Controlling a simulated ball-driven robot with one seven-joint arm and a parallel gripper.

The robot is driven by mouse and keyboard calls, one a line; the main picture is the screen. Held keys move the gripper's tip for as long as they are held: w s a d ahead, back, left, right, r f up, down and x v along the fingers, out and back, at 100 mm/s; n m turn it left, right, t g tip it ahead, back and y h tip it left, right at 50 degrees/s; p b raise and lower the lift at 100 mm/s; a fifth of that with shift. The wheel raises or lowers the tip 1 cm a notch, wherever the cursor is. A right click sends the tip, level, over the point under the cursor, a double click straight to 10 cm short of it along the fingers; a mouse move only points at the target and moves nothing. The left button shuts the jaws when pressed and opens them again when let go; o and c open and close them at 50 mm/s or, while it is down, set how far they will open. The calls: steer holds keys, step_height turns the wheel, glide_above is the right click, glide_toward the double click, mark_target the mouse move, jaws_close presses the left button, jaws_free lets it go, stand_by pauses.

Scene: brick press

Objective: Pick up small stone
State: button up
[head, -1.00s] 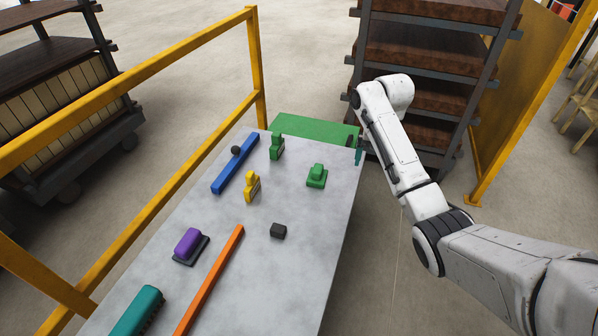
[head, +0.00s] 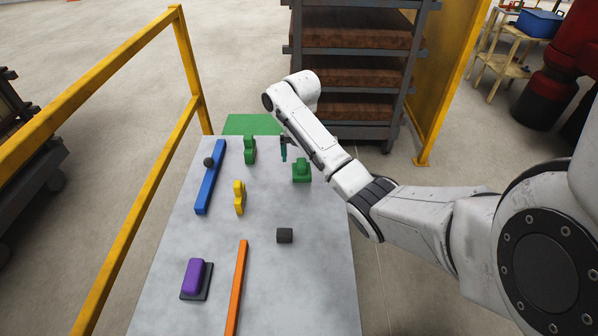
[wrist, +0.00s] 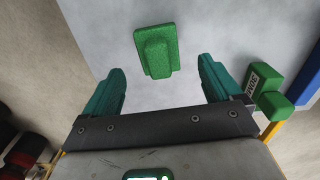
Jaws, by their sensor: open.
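A small dark grey block (head: 285,236), the most stone-like thing in view, lies on the grey table (head: 215,265) right of the orange bar. A small dark ball (head: 208,162) sits at the blue bar; I cannot tell if it is a loose stone or a knob. My gripper (head: 284,154), with teal fingers, is open and empty over the table's far part, beyond the dark block. In the wrist view my gripper (wrist: 160,68) has its fingers wide apart, with a green stepped block (wrist: 157,52) ahead between them. The dark block is not in the wrist view.
The green stepped block (head: 301,172) and a green piece (head: 249,150) stand near my gripper. A blue bar (head: 209,178), yellow piece (head: 239,198), orange bar (head: 237,288) and purple-topped piece (head: 194,278) lie nearer. A yellow railing (head: 190,75) runs left.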

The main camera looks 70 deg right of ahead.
mark_target(302, 162)
steer(key=shift+d+f+p, duration=0.1)
steer(key=shift+f+p, duration=0.25)
steer(key=shift+f, duration=2.65)
steer(key=shift+s, duration=0.1)
steer(key=c, duration=1.3)
steer(key=shift+r, duration=0.2)
